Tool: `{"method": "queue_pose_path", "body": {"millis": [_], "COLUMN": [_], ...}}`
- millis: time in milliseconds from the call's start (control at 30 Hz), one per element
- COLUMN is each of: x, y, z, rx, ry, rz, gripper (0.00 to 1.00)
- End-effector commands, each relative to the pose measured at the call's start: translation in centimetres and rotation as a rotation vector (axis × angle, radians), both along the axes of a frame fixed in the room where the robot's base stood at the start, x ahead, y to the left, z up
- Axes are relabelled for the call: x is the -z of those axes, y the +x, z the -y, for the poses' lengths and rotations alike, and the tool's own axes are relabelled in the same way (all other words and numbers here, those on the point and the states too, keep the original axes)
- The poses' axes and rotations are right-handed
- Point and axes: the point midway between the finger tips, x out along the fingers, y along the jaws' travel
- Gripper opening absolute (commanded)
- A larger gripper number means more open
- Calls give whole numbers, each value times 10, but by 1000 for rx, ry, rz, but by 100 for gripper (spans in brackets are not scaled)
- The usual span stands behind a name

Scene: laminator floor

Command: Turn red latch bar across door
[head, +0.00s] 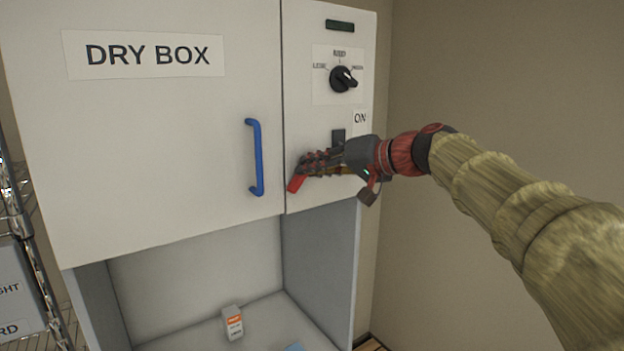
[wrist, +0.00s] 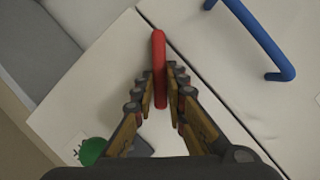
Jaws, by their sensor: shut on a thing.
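The red latch bar (head: 296,184) is on the white panel to the right of the door. In the head view it slants down and left, its visible end just right of the seam, partly hidden by my fingers. In the wrist view the bar (wrist: 159,48) runs between the fingers, its far end close to the seam. My gripper (head: 308,169) is shut on the bar, with a finger on each side in the wrist view (wrist: 160,85). The white dry box door (head: 160,140) is closed flush with the panel and has a blue handle (head: 256,158).
A black selector knob (head: 343,79) and a dark switch (head: 338,136) by an ON label are above my gripper. A green round part (wrist: 92,151) shows in the wrist view. Below is an open bay with a small carton (head: 233,322). A wire rack (head: 15,200) stands left.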

Motion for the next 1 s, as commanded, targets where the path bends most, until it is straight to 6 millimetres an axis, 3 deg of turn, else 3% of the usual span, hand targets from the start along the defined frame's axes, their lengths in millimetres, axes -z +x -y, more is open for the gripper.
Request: {"method": "queue_pose_path", "body": {"millis": [600, 1000], "x": [12, 16], "y": [4, 4], "z": [6, 6], "rx": [2, 2], "ry": [472, 666], "rz": [-318, -451], "gripper": [0, 0]}}
